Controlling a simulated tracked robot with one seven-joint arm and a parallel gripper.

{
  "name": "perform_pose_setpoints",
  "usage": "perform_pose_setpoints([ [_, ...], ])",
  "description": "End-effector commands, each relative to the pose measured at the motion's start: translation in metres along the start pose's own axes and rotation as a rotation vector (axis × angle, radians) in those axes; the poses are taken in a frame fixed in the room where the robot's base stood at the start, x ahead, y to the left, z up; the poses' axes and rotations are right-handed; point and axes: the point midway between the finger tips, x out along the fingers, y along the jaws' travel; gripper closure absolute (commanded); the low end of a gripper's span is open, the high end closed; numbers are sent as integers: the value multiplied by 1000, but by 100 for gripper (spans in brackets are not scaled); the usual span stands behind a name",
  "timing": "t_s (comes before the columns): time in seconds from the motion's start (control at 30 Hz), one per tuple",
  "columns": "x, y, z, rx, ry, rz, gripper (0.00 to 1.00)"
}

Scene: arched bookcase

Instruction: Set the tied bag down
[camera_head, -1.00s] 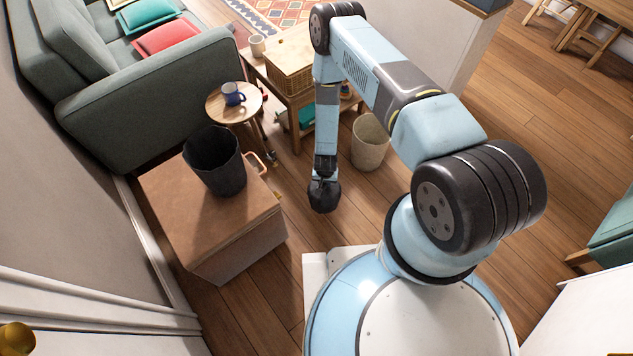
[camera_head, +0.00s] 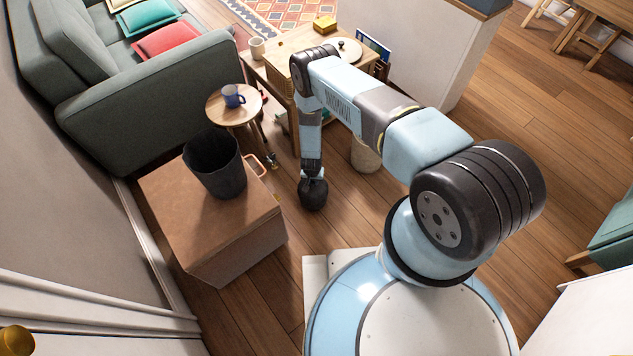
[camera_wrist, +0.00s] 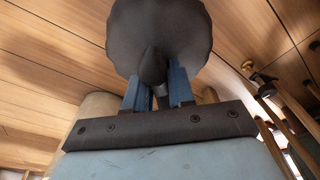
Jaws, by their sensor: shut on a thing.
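The tied bag (camera_wrist: 160,30) is dark grey to black and rounded, with a gathered neck. In the wrist view my gripper (camera_wrist: 158,88) has its two blue fingers on either side of that neck, shut on it. In the head view the bag (camera_head: 313,193) hangs below my arm, over the wood floor and right of the brown box. My gripper's fingers are too small and dark to make out in the head view. Whether the bag touches the floor cannot be told.
A brown box (camera_head: 215,232) stands at the left with a dark open bin (camera_head: 215,165) and a handled item on it. A round side table (camera_head: 232,107) holds a blue mug (camera_head: 233,95). A woven basket (camera_head: 364,156) stands behind my arm. Bare floor (camera_head: 270,285) lies in front.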

Motion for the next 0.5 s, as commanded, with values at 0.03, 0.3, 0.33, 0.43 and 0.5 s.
perform_pose_setpoints([
  [0.03, 5, -1, 0, -1, 1, -1, 100],
  [0.3, 11, -1, 1, 0, 1, -1, 100],
  [0.33, 11, -1, 1, 0, 1, -1, 100],
  [0.43, 11, -1, 1, 0, 1, -1, 100],
  [0.5, 12, 0, 2, 0, 0, -1, 75],
])
